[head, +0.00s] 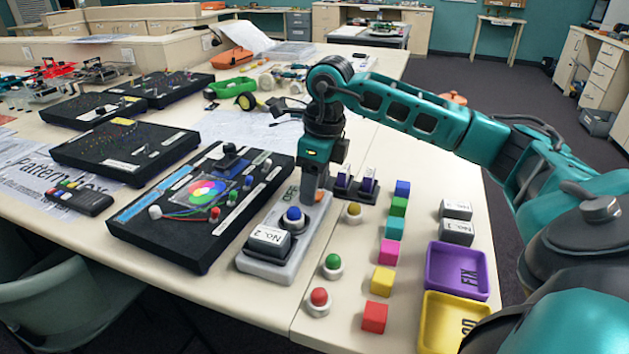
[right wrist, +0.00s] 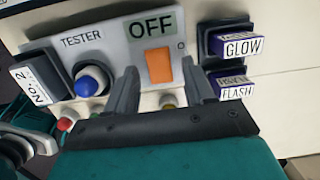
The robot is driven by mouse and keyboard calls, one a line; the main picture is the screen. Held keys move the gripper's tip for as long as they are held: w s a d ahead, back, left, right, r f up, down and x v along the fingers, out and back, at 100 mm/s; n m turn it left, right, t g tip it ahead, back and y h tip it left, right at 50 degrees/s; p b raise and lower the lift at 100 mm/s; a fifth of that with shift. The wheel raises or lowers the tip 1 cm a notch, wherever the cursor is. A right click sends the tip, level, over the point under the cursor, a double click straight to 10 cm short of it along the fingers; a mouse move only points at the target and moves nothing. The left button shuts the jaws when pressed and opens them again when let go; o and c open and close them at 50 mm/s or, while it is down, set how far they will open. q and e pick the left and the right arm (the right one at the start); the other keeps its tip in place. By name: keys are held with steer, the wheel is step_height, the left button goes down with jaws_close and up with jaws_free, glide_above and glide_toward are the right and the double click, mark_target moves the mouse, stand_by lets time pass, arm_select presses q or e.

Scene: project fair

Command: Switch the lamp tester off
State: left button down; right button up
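The lamp tester (head: 313,223) is a light grey box lying on the table. Its panel (right wrist: 112,52) reads TESTER and OFF in the right wrist view. It has an orange rocker switch (right wrist: 159,65), a blue domed lamp (head: 293,216) and a dark block marked No. 2 (head: 268,238) on its near end. My right gripper (head: 314,190) is over the switch end of the tester. In the right wrist view its two fingers (right wrist: 159,72) are apart with the switch between them; contact cannot be told. I cannot tell which way the rocker is tipped. My left gripper is not in view.
Dark blocks labelled GLOW (right wrist: 242,46) and FLASH (right wrist: 236,90) stand beside the tester. A black board with a colour wheel (head: 165,237) lies left. Right are coloured cubes (head: 375,316), push buttons (head: 318,300), and purple (head: 458,293) and yellow (head: 440,335) trays.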

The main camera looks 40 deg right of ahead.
step_height(320, 180, up, 13)
steer(key=s+p, duration=0.1)
steer(key=shift+s+d+p, duration=0.25)
steer(key=shift+d+p, duration=0.15)
steer(key=shift+s+a+f, duration=0.1)
steer(key=shift+f, duration=0.05)
stand_by(0.6)
